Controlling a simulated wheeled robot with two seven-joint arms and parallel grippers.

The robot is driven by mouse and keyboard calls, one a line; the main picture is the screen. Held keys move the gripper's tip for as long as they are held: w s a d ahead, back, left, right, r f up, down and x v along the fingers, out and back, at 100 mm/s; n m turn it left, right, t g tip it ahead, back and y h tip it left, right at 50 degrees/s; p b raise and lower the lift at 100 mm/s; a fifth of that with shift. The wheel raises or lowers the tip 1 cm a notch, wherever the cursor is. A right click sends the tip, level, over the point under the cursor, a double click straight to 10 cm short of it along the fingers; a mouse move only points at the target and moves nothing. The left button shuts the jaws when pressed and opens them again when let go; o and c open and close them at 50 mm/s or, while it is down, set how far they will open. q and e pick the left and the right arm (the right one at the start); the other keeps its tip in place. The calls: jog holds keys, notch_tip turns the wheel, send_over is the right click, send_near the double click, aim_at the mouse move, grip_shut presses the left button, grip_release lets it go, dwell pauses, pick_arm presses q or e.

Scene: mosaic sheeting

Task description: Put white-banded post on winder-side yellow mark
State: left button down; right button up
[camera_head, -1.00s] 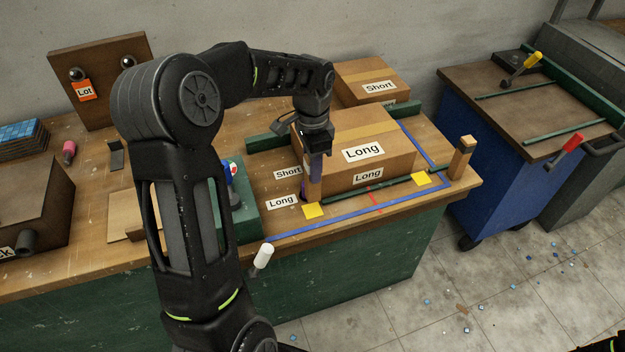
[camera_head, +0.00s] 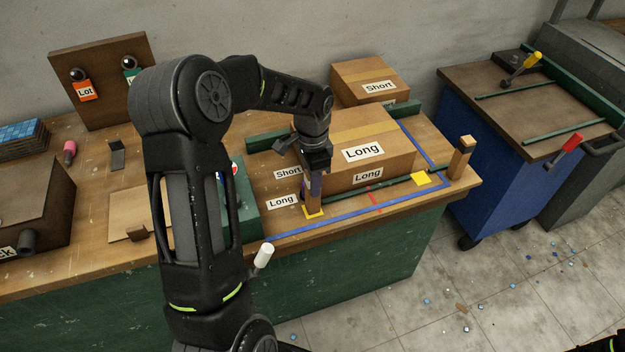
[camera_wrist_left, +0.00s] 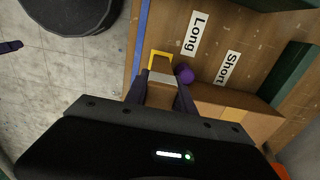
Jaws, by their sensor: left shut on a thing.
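My left gripper (camera_head: 314,172) points down over the bench and is shut on a wooden post. The white-banded post (camera_head: 314,197) is upright, its foot within the near-left yellow mark (camera_head: 314,214). Yellow shows around the foot; I cannot tell whether the post bears on the bench. In the left wrist view the white band (camera_wrist_left: 161,78) shows just beyond my left gripper (camera_wrist_left: 160,92), with the yellow mark (camera_wrist_left: 153,56) around the post's end. A second yellow mark (camera_head: 421,178) lies bare to the right. My right gripper is not in view.
A large "Long" carton (camera_head: 400,150) stands close behind the post. A purple knob (camera_wrist_left: 184,73) is right beside the post. Another post (camera_head: 461,158) stands at the bench's right corner. Blue tape (camera_head: 350,217) runs along the front; a white handle (camera_head: 264,255) sticks out at the front edge.

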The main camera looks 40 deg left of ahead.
pick_arm(q)
jog(key=c, duration=1.5)
grip_release()
jog(key=shift+f, duration=0.15)
jog(key=o, duration=0.4)
jog(key=shift+o, duration=0.2)
notch_tip(320, 180, up, 12)
jog(key=shift+r+b, duration=0.2)
jog(key=shift+b, duration=0.2)
jog(key=shift+f, duration=0.1)
